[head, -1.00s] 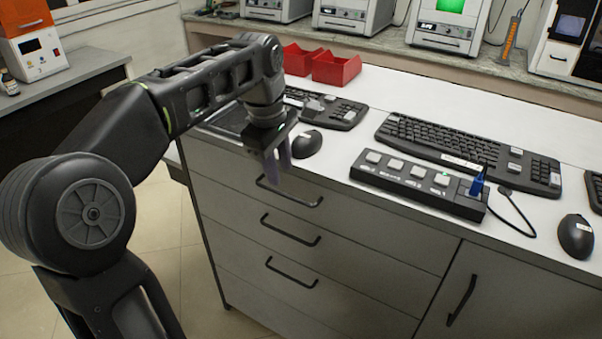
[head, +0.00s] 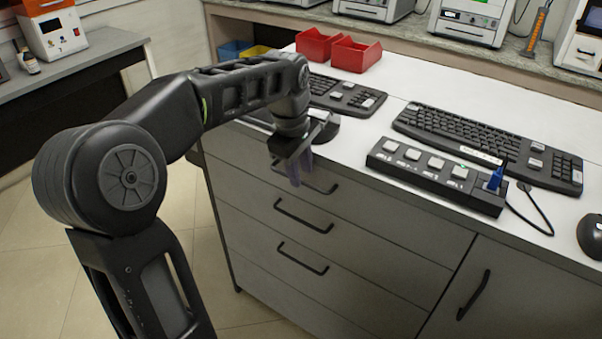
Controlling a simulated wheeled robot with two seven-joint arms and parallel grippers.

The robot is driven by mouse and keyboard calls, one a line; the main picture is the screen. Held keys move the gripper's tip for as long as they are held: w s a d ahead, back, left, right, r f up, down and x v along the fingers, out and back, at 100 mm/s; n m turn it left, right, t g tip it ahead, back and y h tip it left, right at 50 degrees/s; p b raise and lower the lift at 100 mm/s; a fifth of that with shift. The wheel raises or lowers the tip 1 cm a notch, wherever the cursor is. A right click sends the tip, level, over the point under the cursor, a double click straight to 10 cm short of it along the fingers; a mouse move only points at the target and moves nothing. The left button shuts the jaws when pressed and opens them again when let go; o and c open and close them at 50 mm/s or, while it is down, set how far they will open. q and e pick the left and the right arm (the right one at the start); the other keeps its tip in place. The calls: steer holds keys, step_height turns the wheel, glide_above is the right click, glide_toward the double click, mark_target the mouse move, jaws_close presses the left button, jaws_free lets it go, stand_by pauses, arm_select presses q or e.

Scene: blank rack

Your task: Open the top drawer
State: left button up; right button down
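The grey cabinet under the white worktop has a stack of three drawers. The top drawer (head: 392,215) appears closed, flush with the cabinet front. Its dark bar handle (head: 322,188) is partly hidden behind my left gripper (head: 298,174). The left gripper points down in front of the handle's left part. Its fingers look close to the handle, but I cannot tell whether they touch it or how far apart they are. My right gripper is not in view.
Lower drawer handles (head: 300,213) and a cupboard door handle (head: 473,295) stick out from the front. On the worktop are keyboards (head: 470,140), a black switch box (head: 435,175) and red bins (head: 355,54). The floor (head: 40,260) at left is clear.

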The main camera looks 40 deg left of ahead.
arm_select(q)
steer(key=shift+w+f, duration=0.1)
steer(key=shift+f, duration=0.6)
jaws_close()
stand_by(1.0)
